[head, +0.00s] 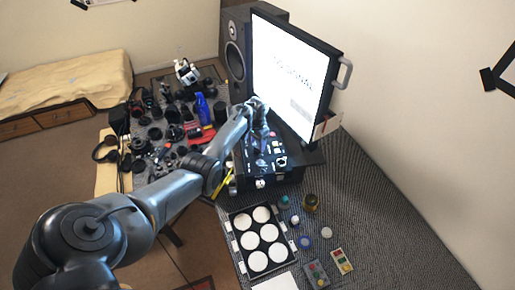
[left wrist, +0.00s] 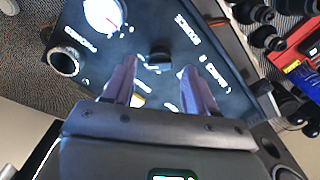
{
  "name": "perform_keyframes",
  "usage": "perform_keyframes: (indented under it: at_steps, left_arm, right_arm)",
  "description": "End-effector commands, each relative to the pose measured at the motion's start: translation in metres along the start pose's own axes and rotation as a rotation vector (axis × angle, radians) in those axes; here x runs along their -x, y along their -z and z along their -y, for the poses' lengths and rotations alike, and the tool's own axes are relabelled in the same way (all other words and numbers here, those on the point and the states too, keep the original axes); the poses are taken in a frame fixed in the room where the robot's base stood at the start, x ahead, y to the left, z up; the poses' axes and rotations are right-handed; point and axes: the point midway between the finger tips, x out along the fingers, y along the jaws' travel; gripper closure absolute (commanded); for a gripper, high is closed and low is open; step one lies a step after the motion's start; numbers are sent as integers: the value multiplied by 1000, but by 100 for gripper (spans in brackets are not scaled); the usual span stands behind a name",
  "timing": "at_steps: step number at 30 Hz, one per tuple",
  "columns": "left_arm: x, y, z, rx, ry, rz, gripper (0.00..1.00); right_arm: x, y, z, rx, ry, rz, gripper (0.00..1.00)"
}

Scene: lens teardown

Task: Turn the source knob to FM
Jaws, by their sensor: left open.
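The dark control panel (head: 262,168) sits on top of a black box below the screen. In the left wrist view a small black knob (left wrist: 160,58) stands on this panel (left wrist: 225,75), with short white labels around it that are too blurred to read. My left gripper (head: 262,140) is over the panel, pointing down. In the left wrist view the two fingers of my left gripper (left wrist: 158,70) are apart, one on each side of the knob. I see no contact with it. Where the knob points cannot be made out. My right gripper is not in view.
A screen (head: 293,72) reading "NO SIGNAL" stands right behind the panel, with a speaker (head: 234,50) to its left. Lenses and tools crowd the table to the left. A tray of white discs (head: 239,240) lies in front. The grey mat (head: 375,225) at right is clear.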

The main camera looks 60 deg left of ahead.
Motion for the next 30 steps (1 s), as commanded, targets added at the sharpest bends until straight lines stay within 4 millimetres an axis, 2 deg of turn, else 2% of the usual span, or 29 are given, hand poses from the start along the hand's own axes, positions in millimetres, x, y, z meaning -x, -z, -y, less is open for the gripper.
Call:
perform_keyframes:
  at_steps: [1, 6, 19, 27, 30]
  left_arm:
    - [-8, 0, 1, 1, 0, 0, 43]
    - [-23, 0, 0, 0, 0, 0, 43]
    - [-29, 0, 0, 1, 1, -1, 43]
    - [-29, 0, 0, 0, 1, -1, 85]
    - [-29, 0, 0, 0, 1, -1, 96]
  right_arm:
    - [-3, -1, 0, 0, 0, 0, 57]
    - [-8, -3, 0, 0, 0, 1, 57]
    - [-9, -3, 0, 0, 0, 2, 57]
    - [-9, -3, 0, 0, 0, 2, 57]
    - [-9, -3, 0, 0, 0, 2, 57]
